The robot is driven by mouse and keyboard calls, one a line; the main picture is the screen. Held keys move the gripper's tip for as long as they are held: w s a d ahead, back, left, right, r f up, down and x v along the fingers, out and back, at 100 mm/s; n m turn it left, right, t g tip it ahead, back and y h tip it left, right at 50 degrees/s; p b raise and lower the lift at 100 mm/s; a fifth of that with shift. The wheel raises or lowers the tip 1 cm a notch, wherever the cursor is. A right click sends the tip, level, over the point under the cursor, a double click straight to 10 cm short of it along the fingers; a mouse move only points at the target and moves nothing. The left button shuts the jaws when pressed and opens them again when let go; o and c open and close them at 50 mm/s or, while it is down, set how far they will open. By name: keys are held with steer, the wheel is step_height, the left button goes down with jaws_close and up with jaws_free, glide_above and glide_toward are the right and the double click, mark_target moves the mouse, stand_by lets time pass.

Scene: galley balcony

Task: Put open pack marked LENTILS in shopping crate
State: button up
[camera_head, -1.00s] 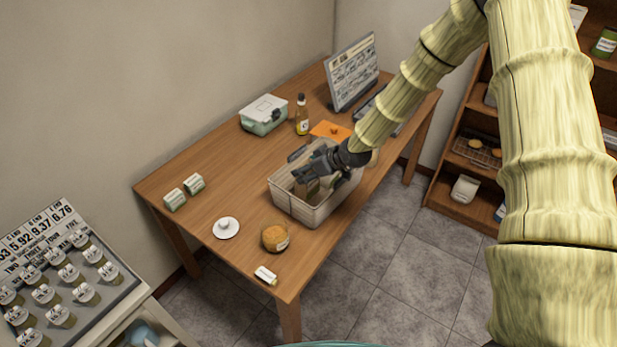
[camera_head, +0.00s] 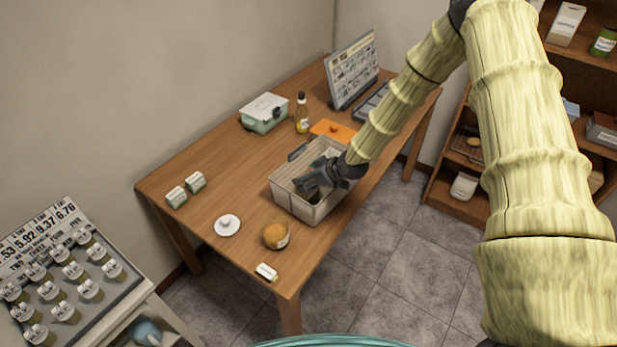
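The shopping crate (camera_head: 291,204) is a pale slatted box near the table's right edge. My gripper (camera_head: 307,188) reaches in over the crate from the right, its dark fingers at or below the rim. I cannot tell whether its fingers are open or shut. A small brownish patch shows in the crate by the fingers, but the gripper hides most of it. No LENTILS label can be read in this view, so I cannot tell which pack this is.
The wooden table (camera_head: 215,178) also bears a jar with an orange-brown top (camera_head: 276,235), a white saucer (camera_head: 228,226), two small green-and-white boxes (camera_head: 186,190), a bottle (camera_head: 302,114), a lidded tub (camera_head: 264,113) and an orange board (camera_head: 331,130). Shelves (camera_head: 462,205) stand at right.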

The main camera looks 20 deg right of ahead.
steer(key=shift+f, duration=0.15)
steer(key=o, duration=1.4)
steer(key=b+v, duration=0.3)
steer(key=v, duration=0.9)
